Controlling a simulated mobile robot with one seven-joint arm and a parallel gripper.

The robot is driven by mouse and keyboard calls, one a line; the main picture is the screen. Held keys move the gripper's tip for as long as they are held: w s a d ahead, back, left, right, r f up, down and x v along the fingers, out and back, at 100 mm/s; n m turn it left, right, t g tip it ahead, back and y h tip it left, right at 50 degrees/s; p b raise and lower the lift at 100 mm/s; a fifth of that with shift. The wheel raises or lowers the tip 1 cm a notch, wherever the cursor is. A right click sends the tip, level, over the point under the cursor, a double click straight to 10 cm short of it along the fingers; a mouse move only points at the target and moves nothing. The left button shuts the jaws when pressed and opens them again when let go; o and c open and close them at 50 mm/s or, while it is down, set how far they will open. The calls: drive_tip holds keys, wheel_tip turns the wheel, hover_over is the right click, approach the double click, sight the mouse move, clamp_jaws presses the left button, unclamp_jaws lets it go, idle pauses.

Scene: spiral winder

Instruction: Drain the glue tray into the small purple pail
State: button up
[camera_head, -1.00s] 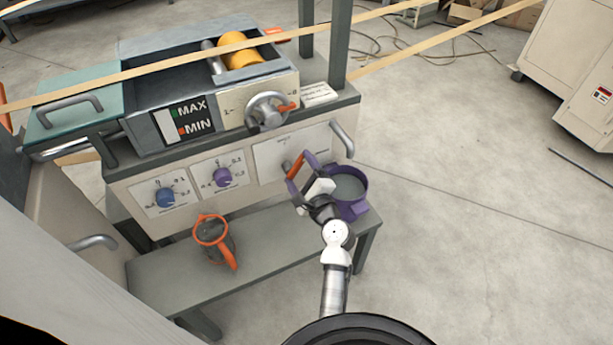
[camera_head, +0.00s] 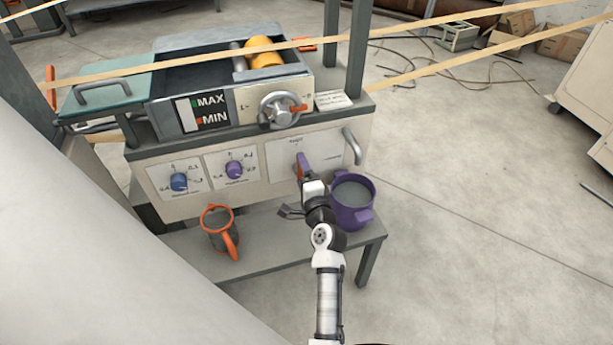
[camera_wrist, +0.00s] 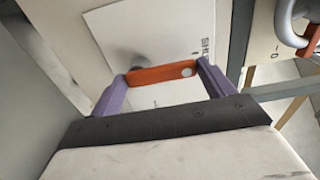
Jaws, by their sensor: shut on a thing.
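The glue tray (camera_head: 218,82) is a grey trough on top of the machine, with a MAX/MIN level gauge (camera_head: 203,111) on its front. An orange lever (camera_wrist: 160,75) on a grey stem sits on the white front panel below it. My gripper (camera_head: 302,166) has purple fingers, and in the wrist view they are shut on the orange lever, one at each end. The purple pail (camera_head: 352,205) stands upright on the low bench at the right, just right of my wrist. A grey surface shows inside it. Whether anything flows is hidden.
An orange-rimmed pitcher (camera_head: 219,232) stands on the bench (camera_head: 275,248) to the left. A handwheel (camera_head: 281,110), a blue knob (camera_head: 179,182) and a purple knob (camera_head: 234,169) are on the machine. Tan strands (camera_head: 420,20) cross above.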

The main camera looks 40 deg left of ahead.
idle(0.5)
drive_tip(key=o, duration=1.3)
drive_tip(key=shift+a, duration=0.1)
